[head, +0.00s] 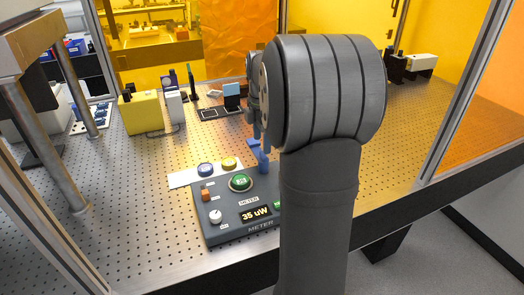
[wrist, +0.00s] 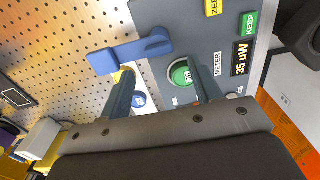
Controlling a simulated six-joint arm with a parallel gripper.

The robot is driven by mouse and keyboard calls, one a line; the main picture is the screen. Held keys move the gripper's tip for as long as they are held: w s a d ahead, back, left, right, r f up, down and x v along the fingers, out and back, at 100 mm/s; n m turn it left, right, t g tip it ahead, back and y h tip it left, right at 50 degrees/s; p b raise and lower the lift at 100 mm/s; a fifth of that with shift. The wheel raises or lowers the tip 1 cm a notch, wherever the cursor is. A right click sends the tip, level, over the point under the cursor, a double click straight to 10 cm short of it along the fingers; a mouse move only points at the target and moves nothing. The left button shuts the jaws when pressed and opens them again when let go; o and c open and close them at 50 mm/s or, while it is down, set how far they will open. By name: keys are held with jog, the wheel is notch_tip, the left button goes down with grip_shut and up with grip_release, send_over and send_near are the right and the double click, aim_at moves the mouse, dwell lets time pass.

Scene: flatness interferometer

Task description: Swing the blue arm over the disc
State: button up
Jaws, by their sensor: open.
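The blue arm (wrist: 130,50) is a flat bar with a round pivot end at the edge of the grey meter box and a square paddle end reaching out over the perforated table. It also shows in the head view (head: 262,158), partly hidden by my arm. The green disc (wrist: 180,72), with a small label, sits on the meter box (head: 243,229); it shows in the head view too (head: 240,181). The blue arm lies beside the disc, not over it.
A blue disc (head: 206,169) and a yellow disc (head: 229,163) lie on a white strip (head: 183,179) behind the meter box. The box display (head: 256,213) reads 35 uW. A yellow block (head: 139,113) stands further back.

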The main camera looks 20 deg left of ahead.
aim_at(263, 155)
jog(key=shift+f, duration=2.35)
grip_shut()
jog(key=shift+n, duration=0.4)
jog(key=n, duration=0.5)
jog(key=shift+d, duration=0.1)
jog(key=n, duration=0.6)
jog(key=shift+d+n, duration=0.15)
jog(key=shift+n, duration=0.15)
